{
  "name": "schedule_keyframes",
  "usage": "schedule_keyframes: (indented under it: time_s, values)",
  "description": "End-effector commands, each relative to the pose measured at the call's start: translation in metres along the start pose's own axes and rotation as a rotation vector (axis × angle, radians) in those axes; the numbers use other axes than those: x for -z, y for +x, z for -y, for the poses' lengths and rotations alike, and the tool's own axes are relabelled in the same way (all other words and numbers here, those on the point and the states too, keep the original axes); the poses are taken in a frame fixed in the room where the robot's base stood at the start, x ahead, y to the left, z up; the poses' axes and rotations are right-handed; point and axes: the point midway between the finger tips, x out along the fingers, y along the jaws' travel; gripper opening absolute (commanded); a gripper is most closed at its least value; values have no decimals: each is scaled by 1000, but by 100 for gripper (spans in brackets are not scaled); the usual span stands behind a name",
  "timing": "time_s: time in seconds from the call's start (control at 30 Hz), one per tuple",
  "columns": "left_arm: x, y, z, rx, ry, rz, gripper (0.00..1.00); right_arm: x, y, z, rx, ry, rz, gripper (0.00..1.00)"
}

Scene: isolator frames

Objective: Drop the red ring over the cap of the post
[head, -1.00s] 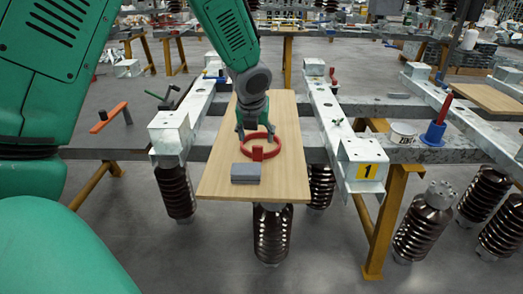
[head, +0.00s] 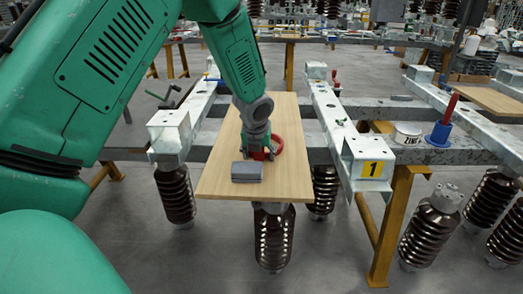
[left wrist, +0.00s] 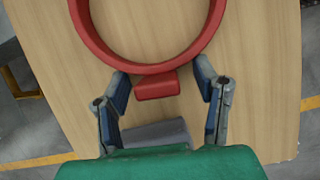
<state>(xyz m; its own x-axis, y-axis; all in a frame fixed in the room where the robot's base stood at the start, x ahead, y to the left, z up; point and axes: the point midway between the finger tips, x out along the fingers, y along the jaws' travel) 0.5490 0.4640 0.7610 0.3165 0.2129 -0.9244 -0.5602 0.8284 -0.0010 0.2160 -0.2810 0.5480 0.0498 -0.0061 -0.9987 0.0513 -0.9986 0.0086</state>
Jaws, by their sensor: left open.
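The red ring (head: 280,143) lies flat on a wooden board and is partly hidden behind my left arm in the head view. In the left wrist view the ring (left wrist: 84,28) shows large, with a red tab (left wrist: 157,86) on its near side. My left gripper (head: 259,153) is low over the board at the tab. In the wrist view its fingers (left wrist: 162,82) are apart, one on each side of the tab, with gaps. Brown ribbed posts with grey metal caps stand at the right, one with its cap (head: 445,196) clearly visible. My right gripper is not in view.
A grey block (head: 246,171) sits on the wooden board (head: 288,183) close to the gripper. A white tub (head: 407,133) and a blue holder with a red rod (head: 438,134) stand on a crossbeam.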

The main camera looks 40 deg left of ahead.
Motion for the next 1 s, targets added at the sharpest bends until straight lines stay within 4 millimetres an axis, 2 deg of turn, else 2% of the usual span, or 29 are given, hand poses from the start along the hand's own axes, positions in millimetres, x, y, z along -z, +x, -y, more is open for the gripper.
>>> schedule_keyframes:
  time_s: [0.03, 0.17, 0.2, 0.57, 1.0]
  values:
    - [0, 0, 0, 0, 0, 0, 52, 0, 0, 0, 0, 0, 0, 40]
    - [0, 0, 0, 0, 0, 0, 6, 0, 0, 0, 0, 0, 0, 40]
    - [0, 0, 0, 0, 0, 0, 0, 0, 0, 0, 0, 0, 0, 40]
    - [-3, -6, 0, 1, 0, 0, 0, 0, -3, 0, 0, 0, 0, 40]
    - [-34, -81, 1, 1, -3, 1, 0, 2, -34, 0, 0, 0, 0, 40]
